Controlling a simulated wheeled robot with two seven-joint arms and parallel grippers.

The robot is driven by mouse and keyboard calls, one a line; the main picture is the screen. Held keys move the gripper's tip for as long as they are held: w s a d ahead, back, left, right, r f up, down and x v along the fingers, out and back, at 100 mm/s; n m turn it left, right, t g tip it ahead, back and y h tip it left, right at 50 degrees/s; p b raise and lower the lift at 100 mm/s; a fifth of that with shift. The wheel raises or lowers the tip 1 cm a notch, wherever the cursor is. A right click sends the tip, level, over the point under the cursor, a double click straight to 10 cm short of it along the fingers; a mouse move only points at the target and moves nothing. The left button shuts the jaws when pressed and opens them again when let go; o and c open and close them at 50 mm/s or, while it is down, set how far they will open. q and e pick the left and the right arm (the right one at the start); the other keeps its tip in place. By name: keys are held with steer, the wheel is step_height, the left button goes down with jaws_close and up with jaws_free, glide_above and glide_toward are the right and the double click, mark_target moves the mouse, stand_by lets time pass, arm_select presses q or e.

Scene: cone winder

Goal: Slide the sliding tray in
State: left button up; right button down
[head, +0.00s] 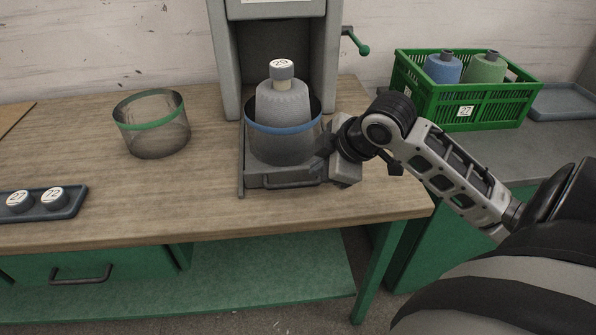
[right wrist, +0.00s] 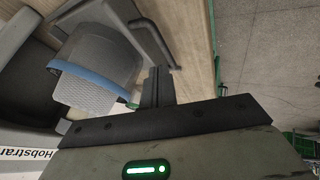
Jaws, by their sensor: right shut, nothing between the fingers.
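The grey sliding tray (head: 241,168) sticks out of the front of the grey winder (head: 277,40), with a bar handle (head: 290,184) along its front. In the right wrist view the handle (right wrist: 152,42) shows just beyond the fingers. A mesh basket with a blue rim (head: 285,131) stands on the tray and holds a grey cone (head: 282,100) with a numbered top. My right gripper (head: 326,150) is at the tray's front right corner, beside the basket. Its fingers (right wrist: 157,86) are shut with nothing between them. Whether they touch the tray is unclear. My left gripper is out of view.
A green-rimmed mesh basket (head: 152,124) stands left on the wooden table. A dark tray (head: 65,213) with two numbered caps lies at the far left. A green crate (head: 465,107) with blue and green cones stands at right. The winder's green-knobbed crank (head: 362,48) juts right.

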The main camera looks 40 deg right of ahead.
glide_toward(287, 180)
steer(key=x, duration=0.4)
steer(key=shift+f, duration=0.2)
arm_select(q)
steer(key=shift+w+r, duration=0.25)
arm_select(e)
steer(key=shift+w+f, duration=0.1)
steer(key=shift+w, duration=0.05)
